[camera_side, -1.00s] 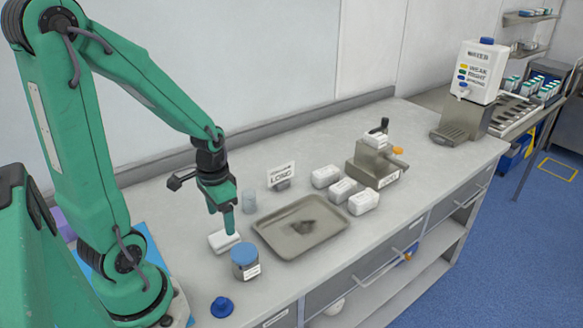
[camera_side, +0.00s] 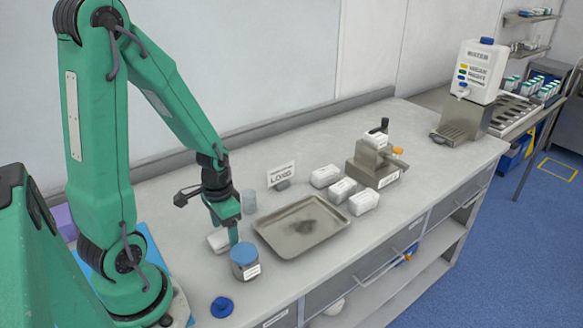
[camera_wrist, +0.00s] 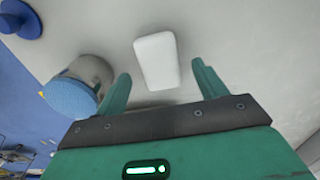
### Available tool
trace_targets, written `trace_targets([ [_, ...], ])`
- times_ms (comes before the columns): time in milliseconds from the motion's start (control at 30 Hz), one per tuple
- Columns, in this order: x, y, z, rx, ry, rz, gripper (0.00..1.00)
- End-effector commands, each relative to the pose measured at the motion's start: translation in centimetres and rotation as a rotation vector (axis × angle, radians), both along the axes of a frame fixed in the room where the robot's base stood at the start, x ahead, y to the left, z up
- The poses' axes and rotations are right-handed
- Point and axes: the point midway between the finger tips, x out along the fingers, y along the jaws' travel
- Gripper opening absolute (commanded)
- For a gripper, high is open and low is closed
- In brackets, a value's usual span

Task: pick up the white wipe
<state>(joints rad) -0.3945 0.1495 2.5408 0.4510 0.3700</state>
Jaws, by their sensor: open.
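The white wipe (camera_side: 218,241) is a small white block with rounded edges, lying flat on the grey table. My gripper (camera_side: 232,238) points down at it, low over the table, and its fingers hide the wipe's right end in the side view. In the wrist view the wipe (camera_wrist: 157,60) shows between the two green fingertips of my gripper (camera_wrist: 160,71), with a gap on each side. The gripper is open and empty. The exact height of the fingertips above the table is hard to tell.
A jar with a blue lid (camera_side: 244,262) stands close to the gripper; it also shows left of the fingers in the wrist view (camera_wrist: 78,88). A metal tray (camera_side: 302,226) lies to the right. A blue knob-like piece (camera_side: 222,307) sits at the front edge. Several white packs (camera_side: 342,190) lie beyond.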

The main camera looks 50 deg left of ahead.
Motion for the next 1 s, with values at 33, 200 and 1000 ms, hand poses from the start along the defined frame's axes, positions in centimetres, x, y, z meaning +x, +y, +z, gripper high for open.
trace_targets([
  [33,-0.1,0.0,-0.5,-0.002,0.004,0.0,0.71],
  [200,0.0,0.0,-1.6,-0.001,0.002,0.0,0.71],
  [1000,0.0,0.0,-2.0,0.0,0.0,0.0,0.41],
])
